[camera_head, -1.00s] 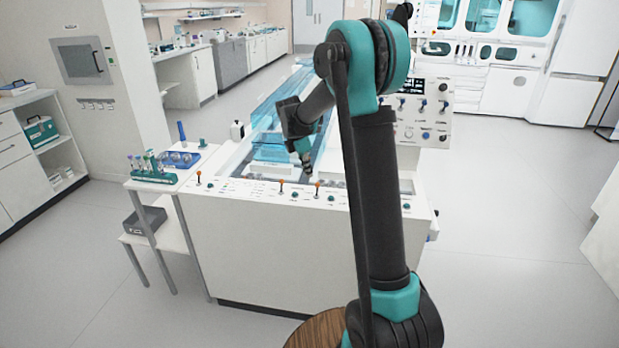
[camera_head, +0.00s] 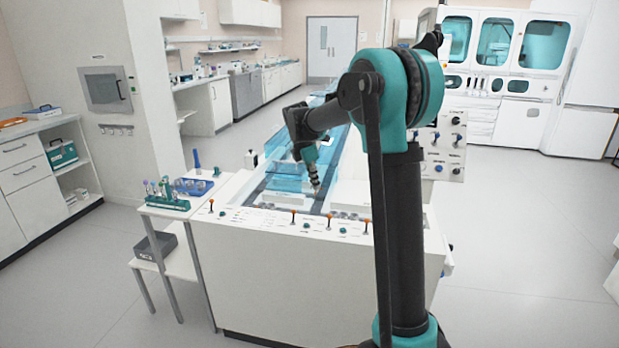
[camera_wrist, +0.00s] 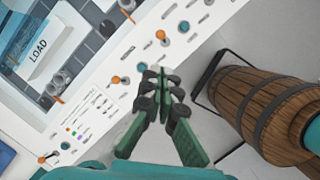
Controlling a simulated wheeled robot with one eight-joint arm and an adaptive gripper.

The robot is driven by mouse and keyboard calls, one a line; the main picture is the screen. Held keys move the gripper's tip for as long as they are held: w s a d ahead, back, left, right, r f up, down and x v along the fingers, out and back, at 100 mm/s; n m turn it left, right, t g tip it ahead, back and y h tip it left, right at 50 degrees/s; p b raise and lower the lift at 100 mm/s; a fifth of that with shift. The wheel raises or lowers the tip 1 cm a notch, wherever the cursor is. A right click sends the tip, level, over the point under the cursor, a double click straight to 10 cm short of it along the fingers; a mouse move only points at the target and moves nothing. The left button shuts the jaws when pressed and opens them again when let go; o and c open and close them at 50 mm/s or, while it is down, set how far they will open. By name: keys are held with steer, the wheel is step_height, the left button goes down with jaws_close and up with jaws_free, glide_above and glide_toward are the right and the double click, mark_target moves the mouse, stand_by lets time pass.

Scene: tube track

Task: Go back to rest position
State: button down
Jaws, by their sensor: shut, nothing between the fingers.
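My gripper (camera_head: 314,181) hangs at the end of my bent arm, over the near end of the track machine (camera_head: 290,260) in the head view. In the wrist view my gripper (camera_wrist: 160,88) shows its dark-tipped green fingers close together, with nothing held between them. Beyond the fingertips lies the white control panel (camera_wrist: 128,70) with orange and teal knobs. I cannot tell the exact height of the fingertips above it. A block marked LOAD (camera_wrist: 40,60) is at the upper left of the wrist view.
A small side table at the left carries a tube rack (camera_head: 166,202) and a blue tray (camera_head: 195,187). A wooden barrel (camera_wrist: 262,112) with a dark frame stands right of the panel in the wrist view. The floor (camera_head: 520,250) at the right is open.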

steer(key=s+d+f+m+t+y, duration=0.1)
steer(key=s+f+m, duration=0.4)
steer(key=s, duration=0.6)
steer(key=s+d+f+m+t+y, duration=0.1)
steer(key=s+d+f+m, duration=0.3)
steer(key=s+m, duration=0.5)
steer(key=s+d+f+m+t, duration=0.1)
steer(key=s+d+f+m, duration=0.2)
steer(key=s, duration=1.1)
step_height(320, 180, down, 3)
steer(key=m, duration=0.4)
steer(key=shift+d+r+y, duration=0.15)
steer(key=shift+y, duration=0.25)
